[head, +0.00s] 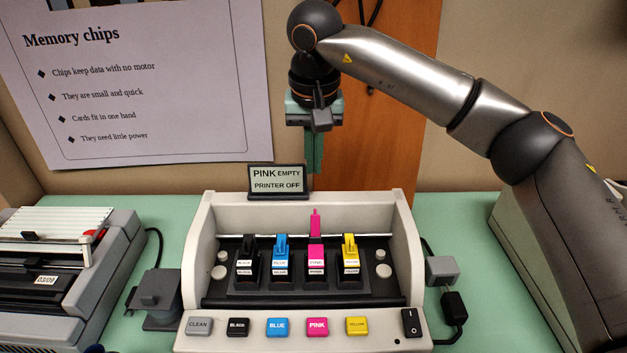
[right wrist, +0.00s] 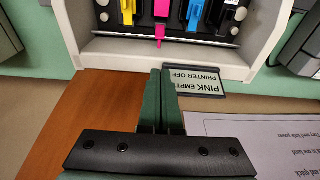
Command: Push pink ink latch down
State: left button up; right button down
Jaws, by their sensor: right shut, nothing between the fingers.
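The pink ink latch (head: 316,223) stands up from the pink cartridge (head: 316,255) in the printer (head: 201,258), clearly higher than the black (head: 246,244), blue (head: 282,244) and yellow (head: 350,245) latches. In the right wrist view the pink latch (right wrist: 160,33) points toward my fingers. My right gripper (head: 315,172) is shut and empty, pointing down above and behind the printer, apart from the latch. Its green fingers (right wrist: 158,73) show together in the right wrist view. My left gripper is not in view.
A small sign (head: 278,181) reading "PINK EMPTY, PRINTER OFF" stands at the printer's back edge, close to my right fingers. Colour buttons and a power switch (head: 411,322) line the front. Another machine (head: 62,275) stands at left. Small boxes with cables flank the printer.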

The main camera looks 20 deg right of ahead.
aim_at(315, 222)
jog(key=shift+w+d+r, duration=0.1)
jog(key=shift+w+d, duration=0.05)
jog(key=shift+w, duration=0.15)
jog(key=shift+s, duration=0.1)
jog(key=f, duration=0.3)
jog(key=w+f, duration=0.1)
jog(key=f, duration=0.6)
jog(key=shift+w+d, duration=0.2)
jog(key=shift+w, duration=0.15)
jog(key=shift+b, duration=0.3)
